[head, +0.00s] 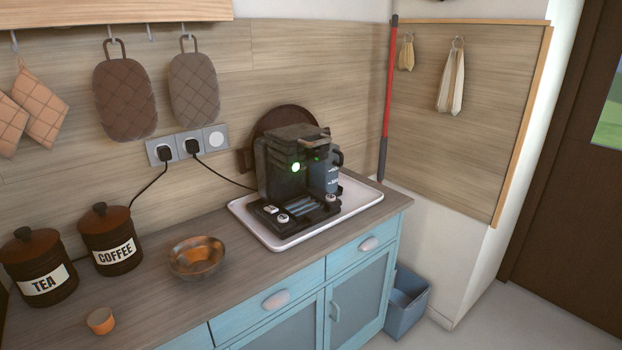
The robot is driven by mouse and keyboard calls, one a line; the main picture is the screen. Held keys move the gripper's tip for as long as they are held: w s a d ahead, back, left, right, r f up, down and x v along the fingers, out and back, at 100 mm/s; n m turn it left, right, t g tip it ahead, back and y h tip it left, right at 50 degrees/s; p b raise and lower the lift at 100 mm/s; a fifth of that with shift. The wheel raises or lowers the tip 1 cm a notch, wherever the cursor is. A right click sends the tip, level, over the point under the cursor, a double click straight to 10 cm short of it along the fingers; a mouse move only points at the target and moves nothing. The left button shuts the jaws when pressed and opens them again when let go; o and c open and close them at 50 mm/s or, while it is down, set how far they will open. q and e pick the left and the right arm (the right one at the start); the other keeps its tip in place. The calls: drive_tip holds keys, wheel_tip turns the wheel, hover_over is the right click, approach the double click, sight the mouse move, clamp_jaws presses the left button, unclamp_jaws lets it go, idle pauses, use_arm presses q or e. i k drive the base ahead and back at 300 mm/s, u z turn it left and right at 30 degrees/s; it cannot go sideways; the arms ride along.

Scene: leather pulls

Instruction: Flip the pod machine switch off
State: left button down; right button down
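The pod machine (278,178) is a dark coffee maker standing on a white tray (355,212) at the right part of the counter. A green light (295,167) glows on its front. At its low front base are small whitish knobs or buttons (283,218); I cannot tell which part is the switch. A blue-grey container with white markings (331,180) is at the machine's right side. Neither of my grippers is in view.
Two plugs sit in the wall socket strip (215,138); their black cords run along the wall behind the counter. A copper-coloured bowl (198,259), a coffee canister (110,240), a tea canister (38,268) and a small orange cup (101,321) stand left of the tray.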

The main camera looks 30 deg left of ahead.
sight(270, 209)
drive_tip(key=i, duration=0.9)
drive_tip(key=u, duration=3)
